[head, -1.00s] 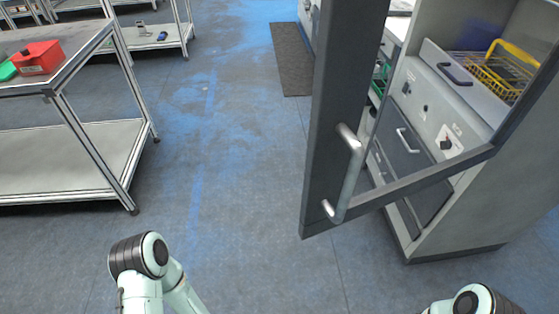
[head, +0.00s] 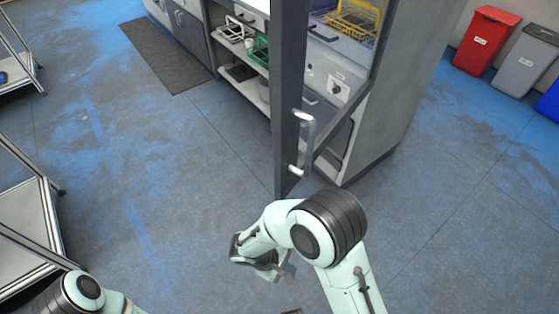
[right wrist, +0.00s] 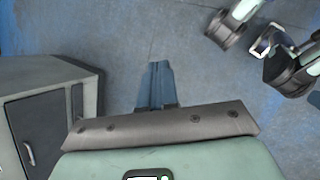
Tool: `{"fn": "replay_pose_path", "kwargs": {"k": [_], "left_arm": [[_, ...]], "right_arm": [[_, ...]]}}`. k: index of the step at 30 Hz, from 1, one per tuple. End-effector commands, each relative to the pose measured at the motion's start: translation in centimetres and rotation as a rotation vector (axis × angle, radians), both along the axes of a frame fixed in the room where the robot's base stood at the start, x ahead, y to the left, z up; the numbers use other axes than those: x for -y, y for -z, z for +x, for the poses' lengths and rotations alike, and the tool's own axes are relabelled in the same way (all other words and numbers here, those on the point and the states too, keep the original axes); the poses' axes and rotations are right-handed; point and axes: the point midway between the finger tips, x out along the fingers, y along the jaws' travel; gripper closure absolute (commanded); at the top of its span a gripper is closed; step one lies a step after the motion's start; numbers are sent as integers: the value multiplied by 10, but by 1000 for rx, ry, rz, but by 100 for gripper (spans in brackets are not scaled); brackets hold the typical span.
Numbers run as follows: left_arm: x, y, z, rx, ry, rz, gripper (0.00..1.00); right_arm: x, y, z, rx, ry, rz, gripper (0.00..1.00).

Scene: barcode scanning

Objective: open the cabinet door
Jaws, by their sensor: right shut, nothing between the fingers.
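The cabinet door (head: 288,110) is a dark frame with a clear pane, standing partly open in the head view. Its free edge sticks out towards me, and shelves show past its left side. A silver bar handle (head: 306,130) is on the door near its free edge. My right gripper (head: 288,273) is below the door and in front of it, apart from the handle. In the right wrist view its fingers (right wrist: 157,85) are together and empty, over the floor. My left arm shows at the lower left of the head view, but its gripper does not show there.
Red (head: 486,40) and grey (head: 526,62) bins stand at the upper right. A metal-framed rack (head: 25,215) is at the left. The floor between is clear.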

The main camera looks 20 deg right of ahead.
Motion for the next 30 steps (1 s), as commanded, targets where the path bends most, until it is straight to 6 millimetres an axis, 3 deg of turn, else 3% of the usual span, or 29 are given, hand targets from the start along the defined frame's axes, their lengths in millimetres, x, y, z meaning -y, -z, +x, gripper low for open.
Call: {"fn": "replay_pose_path", "kwargs": {"k": [1,5,6,9,12,15,18,23,30], "left_arm": [[4,-16,-5,-15,9,-9,57],[10,-39,-16,-53,26,-28,57],[12,-46,-19,-64,31,-34,57],[16,-59,-25,-88,41,-45,57],[18,-68,-30,-105,48,-53,57],[20,-72,-32,-115,53,-57,57],[20,-72,-33,-118,54,-58,57],[20,-70,-34,-119,53,-59,57],[20,-74,-32,-117,53,-59,57]], "right_arm": [[-4,-50,21,81,-71,-109,100],[-15,-174,62,340,-174,-414,100],[-22,-214,69,433,-186,-496,100],[-40,-302,75,650,-183,-660,100],[-54,-365,69,817,-157,-763,100],[-62,-399,62,918,-131,-820,100],[-62,-412,59,954,-118,-842,100],[-44,-411,66,954,-113,-845,100],[-5,-412,86,953,-115,-844,100]]}}
